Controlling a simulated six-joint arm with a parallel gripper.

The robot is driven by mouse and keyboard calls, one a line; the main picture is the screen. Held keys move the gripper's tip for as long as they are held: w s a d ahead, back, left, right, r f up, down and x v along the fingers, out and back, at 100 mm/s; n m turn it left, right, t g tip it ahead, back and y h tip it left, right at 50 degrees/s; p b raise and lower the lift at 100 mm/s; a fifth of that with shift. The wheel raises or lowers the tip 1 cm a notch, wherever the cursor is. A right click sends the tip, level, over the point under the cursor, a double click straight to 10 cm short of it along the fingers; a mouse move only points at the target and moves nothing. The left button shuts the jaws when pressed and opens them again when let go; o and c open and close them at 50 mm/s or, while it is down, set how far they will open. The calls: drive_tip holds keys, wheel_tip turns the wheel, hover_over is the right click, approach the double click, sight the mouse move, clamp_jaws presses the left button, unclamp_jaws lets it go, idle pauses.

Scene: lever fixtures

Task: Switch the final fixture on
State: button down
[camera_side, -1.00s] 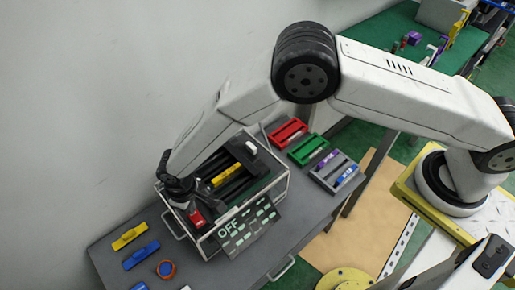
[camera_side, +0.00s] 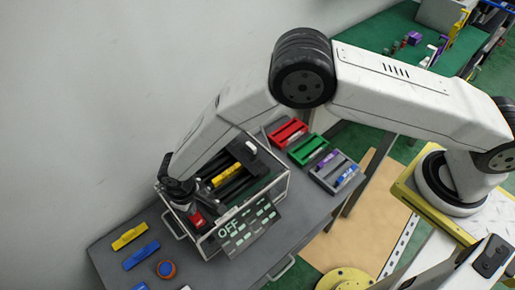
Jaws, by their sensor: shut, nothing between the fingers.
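The lever fixture box (camera_side: 283,189) is a metal-framed case with dark slots, standing on the grey table. In it show a white lever handle (camera_side: 251,147) at the far end, a yellow one (camera_side: 226,174) in the middle and a red one (camera_side: 197,220) at the near left end. A dark panel (camera_side: 248,226) on its front reads "OFF" with several pale marks. My gripper (camera_side: 190,207) is shut and points down at the near left end, right by the red handle. Its fingertips are small and partly hidden, so contact with the red handle cannot be told.
Red (camera_side: 288,133), green (camera_side: 308,149) and grey (camera_side: 334,173) trays sit on the table behind the box. The wall is close behind.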

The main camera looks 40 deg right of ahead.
drive_tip(key=shift+f, duration=0.65)
idle(0.6)
drive_tip(key=shift+r, duration=3.55)
